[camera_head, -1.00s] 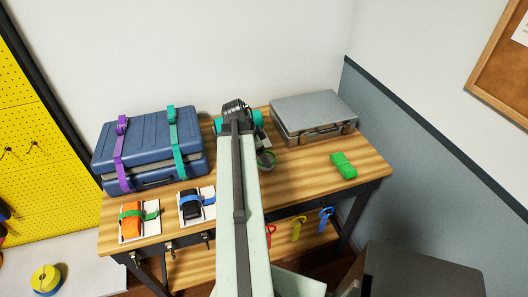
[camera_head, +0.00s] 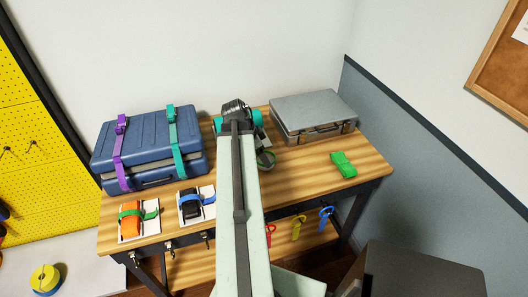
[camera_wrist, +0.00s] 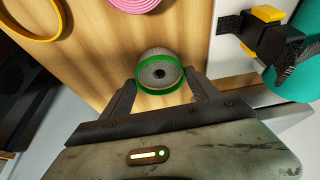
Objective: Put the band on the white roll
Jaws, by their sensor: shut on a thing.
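A green band (camera_wrist: 161,92) makes a ring around the outline of that end. I cannot tell from this angle how far along the roll it sits, or whether it touches it. My gripper (camera_wrist: 161,80) has a finger on each side of the green band and is shut on it.
In the wrist view, a yellow-orange ring (camera_wrist: 38,37) and a pink coil (camera_wrist: 134,3) lie nearby. A black and yellow buckle (camera_wrist: 268,33) is at the right. A blue case (camera_head: 146,145), a grey case (camera_head: 312,112) and a folded green strap (camera_head: 343,165) are on the wooden bench.

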